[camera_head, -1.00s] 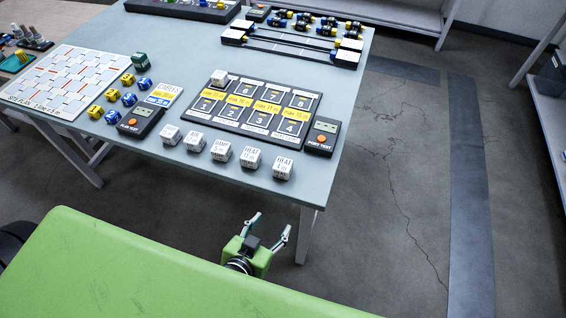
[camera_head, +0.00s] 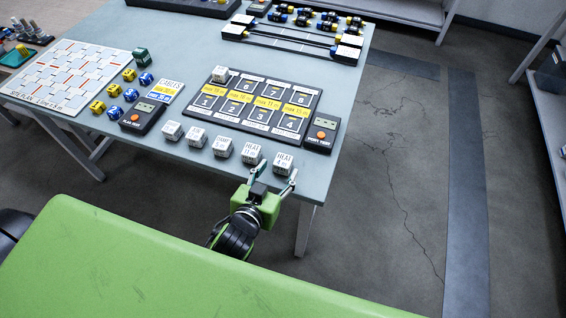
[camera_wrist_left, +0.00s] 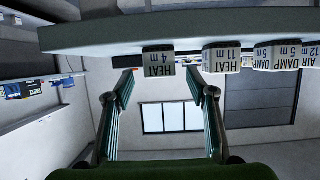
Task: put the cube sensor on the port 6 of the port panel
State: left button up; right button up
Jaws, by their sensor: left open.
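The port panel (camera_head: 253,120) lies on the table, with a white cube (camera_head: 219,73) on its top-left port. Port 6 (camera_head: 246,86), just right of that cube, looks empty. Several white cube sensors stand in a row in front of the panel; the rightmost is a HEAT 4 m cube (camera_head: 283,161), beside a HEAT 11 m cube (camera_head: 251,153). My left gripper (camera_head: 274,174) is open and empty at the table's front edge, close to the HEAT 4 m cube. In the left wrist view that cube (camera_wrist_left: 158,64) shows beyond the spread fingers (camera_wrist_left: 161,92). My right gripper is not in view.
Testers with orange buttons stand right (camera_head: 321,134) and left (camera_head: 143,116) of the panel. Yellow and blue cubes and a white board (camera_head: 68,76) lie at left. A dark rail fixture (camera_head: 290,43) lies behind. A green surface (camera_head: 150,265) fills the foreground.

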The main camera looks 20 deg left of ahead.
aim_at(280, 167)
pick_arm(q)
jog(key=p+x, duration=0.1)
jog(key=x, duration=0.4)
jog(key=shift+w+d, duration=0.1)
jog(key=shift+w, duration=0.05)
jog(key=shift+r, duration=0.1)
jog(key=c, duration=1.2)
